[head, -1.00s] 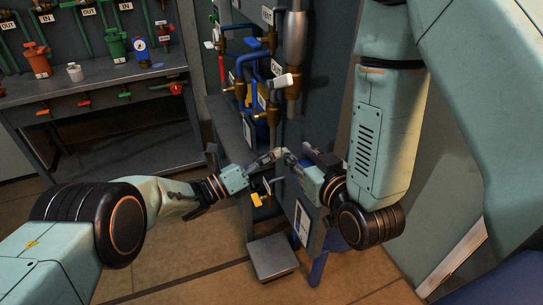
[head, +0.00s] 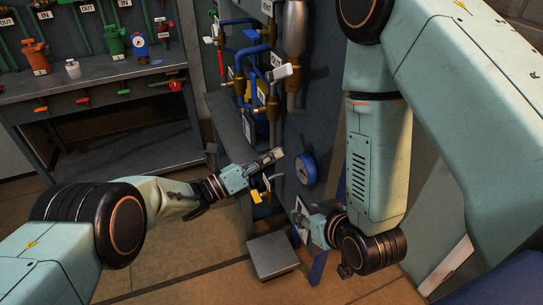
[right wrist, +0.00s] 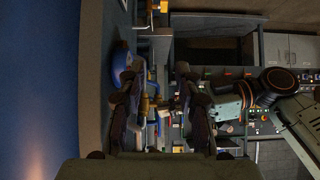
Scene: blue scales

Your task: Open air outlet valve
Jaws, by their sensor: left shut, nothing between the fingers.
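I cannot tell which is the air outlet valve. My left gripper (head: 277,156) is shut and empty, just above the yellow handle and left of a round blue gauge (head: 307,168).
A grey box-like step (head: 272,256) stands on the floor below the pipework. Open brown floor lies in front.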

